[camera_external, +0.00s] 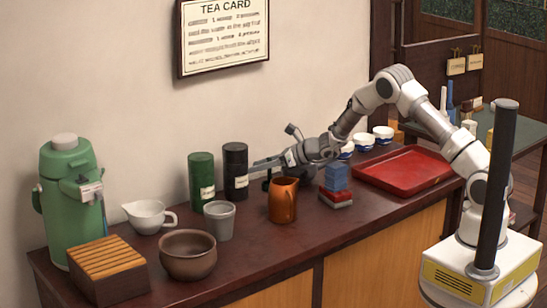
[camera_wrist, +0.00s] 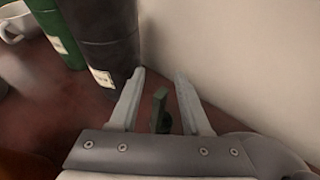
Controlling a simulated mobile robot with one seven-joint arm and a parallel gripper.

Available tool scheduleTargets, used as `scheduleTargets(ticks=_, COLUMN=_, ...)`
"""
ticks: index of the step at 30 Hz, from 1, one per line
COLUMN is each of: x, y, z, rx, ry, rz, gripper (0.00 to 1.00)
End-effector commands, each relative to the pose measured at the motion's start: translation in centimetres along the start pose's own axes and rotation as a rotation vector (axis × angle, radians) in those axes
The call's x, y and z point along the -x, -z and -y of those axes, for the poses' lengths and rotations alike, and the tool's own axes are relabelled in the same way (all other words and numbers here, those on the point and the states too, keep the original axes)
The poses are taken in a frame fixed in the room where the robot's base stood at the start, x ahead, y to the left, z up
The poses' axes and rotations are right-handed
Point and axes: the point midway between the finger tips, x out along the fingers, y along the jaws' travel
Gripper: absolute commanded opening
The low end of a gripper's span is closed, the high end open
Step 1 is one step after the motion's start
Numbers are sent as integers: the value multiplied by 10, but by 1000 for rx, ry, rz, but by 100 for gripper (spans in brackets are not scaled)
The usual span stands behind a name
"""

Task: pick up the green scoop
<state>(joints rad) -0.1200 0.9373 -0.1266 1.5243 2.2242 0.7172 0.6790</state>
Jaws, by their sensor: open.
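A small dark green piece, which looks like the green scoop (camera_wrist: 161,108), shows between my two fingers in the wrist view. It stands up from the counter close to the palm, with its lower end hidden by my gripper body. My gripper (camera_wrist: 158,92) is open, with a gap on each side of the green piece. In the external view my gripper (camera_external: 268,163) reaches left over the counter, just right of the black canister.
A black canister (camera_external: 235,172) and green canister (camera_external: 201,180) stand left of my gripper, near the wall. An orange mug (camera_external: 283,200) and stacked blue and red blocks (camera_external: 336,183) stand in front. A red tray (camera_external: 404,172) lies right. A grey cup (camera_external: 219,221) stands left.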

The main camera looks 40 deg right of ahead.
Motion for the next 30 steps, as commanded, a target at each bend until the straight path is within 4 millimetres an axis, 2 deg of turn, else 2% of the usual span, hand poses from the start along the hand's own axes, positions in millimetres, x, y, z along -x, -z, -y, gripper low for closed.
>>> scheduleTargets(ticks=1, x=0, y=0, z=0, rx=0, ry=0, rz=0, gripper=48)
scheduleTargets(ticks=9, x=0, y=0, z=0, rx=0, ry=0, rz=1, gripper=0)
scheduleTargets(ticks=30, x=0, y=0, z=0, rx=0, ry=0, rz=1, gripper=0)
